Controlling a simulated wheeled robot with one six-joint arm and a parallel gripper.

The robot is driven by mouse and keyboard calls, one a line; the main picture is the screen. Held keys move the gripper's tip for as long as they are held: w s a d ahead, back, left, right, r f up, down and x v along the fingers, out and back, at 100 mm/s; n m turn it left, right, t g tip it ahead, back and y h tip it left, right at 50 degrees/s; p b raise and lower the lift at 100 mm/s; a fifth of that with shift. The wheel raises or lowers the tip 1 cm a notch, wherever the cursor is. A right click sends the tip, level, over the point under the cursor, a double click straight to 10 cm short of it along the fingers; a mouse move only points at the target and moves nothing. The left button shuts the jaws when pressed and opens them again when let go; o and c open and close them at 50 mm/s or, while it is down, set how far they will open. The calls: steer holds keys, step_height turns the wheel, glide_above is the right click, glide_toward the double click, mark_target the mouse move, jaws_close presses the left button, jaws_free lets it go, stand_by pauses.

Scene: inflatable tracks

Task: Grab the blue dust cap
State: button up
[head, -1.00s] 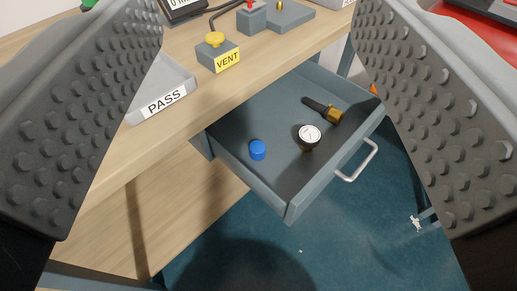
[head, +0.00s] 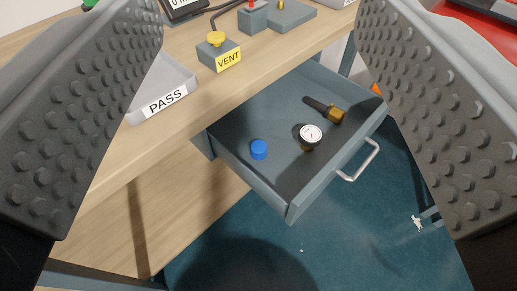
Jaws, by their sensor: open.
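The blue dust cap (head: 259,150) lies on the floor of the open grey drawer (head: 288,213), near its left wall. It is a small round blue cap. My gripper (head: 258,20) is open, with its two dark studded fingers at the left and right of the head view. The cap shows in the gap between the fingers, farther away and below. Nothing is held between them.
A pressure gauge (head: 311,134) and a black-and-brass fitting (head: 325,109) share the drawer, right of the cap. The drawer has a metal handle (head: 358,163). On the wooden bench (head: 187,118) are a PASS tray (head: 165,87) and a yellow-knobbed VENT box (head: 218,53).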

steer(key=w+f+m+g, duration=0.2)
steer(key=w+f+g, duration=0.15)
steer(key=w, duration=0.45)
steer(key=m+g+y, duration=0.2)
steer(key=m+g, duration=0.7)
steer(key=g, duration=0.7)
glide_above(259, 146)
steer(key=w+d, duration=0.2)
steer(key=shift+t, duration=0.25)
steer(key=w+d+x, duration=0.1)
steer(key=x, duration=0.8)
steer(key=w+d+f+x, duration=0.1)
steer(key=d+x, duration=0.1)
steer(key=x, duration=0.8)
steer(key=w+d+x, duration=0.1)
steer(key=d+x, duration=0.1)
steer(key=x, duration=0.8)
steer(key=shift+w+f, duration=0.25)
steer(key=shift+w, duration=0.05)
steer(key=shift+s+a+x, duration=0.15)
steer(key=shift+a+x, duration=0.05)
steer(key=shift+x, duration=1.15)
steer(key=shift+s+a+x, duration=0.15)
steer(key=shift+x, duration=1.25)
steer(key=shift+r, duration=0.15)
steer(key=c, duration=1)
